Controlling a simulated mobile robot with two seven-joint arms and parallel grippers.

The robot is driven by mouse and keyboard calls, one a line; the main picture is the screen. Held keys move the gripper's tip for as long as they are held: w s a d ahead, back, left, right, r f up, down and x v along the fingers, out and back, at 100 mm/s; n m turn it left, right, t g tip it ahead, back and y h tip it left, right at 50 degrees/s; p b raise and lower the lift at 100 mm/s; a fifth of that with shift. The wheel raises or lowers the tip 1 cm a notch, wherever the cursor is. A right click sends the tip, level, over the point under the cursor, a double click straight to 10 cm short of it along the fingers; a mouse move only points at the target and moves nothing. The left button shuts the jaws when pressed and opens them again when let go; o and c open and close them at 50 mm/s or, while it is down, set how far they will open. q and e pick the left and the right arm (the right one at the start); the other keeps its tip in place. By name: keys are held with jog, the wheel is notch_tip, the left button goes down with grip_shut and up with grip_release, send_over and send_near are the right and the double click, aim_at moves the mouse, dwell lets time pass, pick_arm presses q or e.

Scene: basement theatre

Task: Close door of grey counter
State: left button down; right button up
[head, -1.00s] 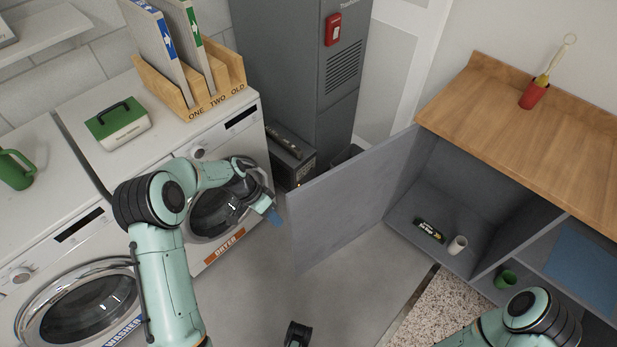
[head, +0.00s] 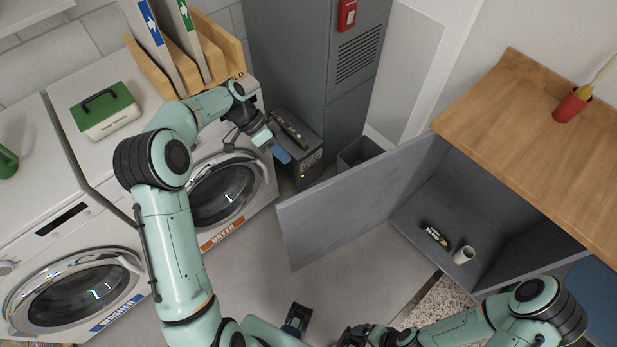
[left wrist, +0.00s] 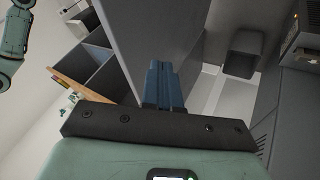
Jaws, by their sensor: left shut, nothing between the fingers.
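The grey counter (head: 452,188) with a wooden top (head: 525,140) stands at the right in the head view. Its grey door (head: 345,205) is swung wide open, with the free edge pointing left. My left gripper (head: 282,154) is shut and empty, with blue fingertips, just left of and beyond the door's free top corner. In the left wrist view, the shut fingers (left wrist: 163,86) show in front of the door panel (left wrist: 150,30); I cannot tell if they touch it. My right gripper (head: 352,335) is low at the bottom edge, partly cut off, its jaws unclear.
A dark label-bearing item (head: 434,237) and a white cup (head: 463,255) lie inside the counter. A grey box (head: 298,150), a bin (head: 360,153) and a tall grey cabinet (head: 325,85) stand behind the door. The dryer (head: 215,190) is close left. Floor before the door is clear.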

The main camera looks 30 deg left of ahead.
pick_arm(q)
jog(key=s+d+f, duration=0.2)
jog(key=d+f, duration=0.4)
jog(key=d, duration=0.2)
jog(key=shift+d+f, duration=0.15)
jog(key=shift+f, duration=0.2)
jog(key=shift+s+d, duration=0.1)
jog(key=shift+s, duration=0.05)
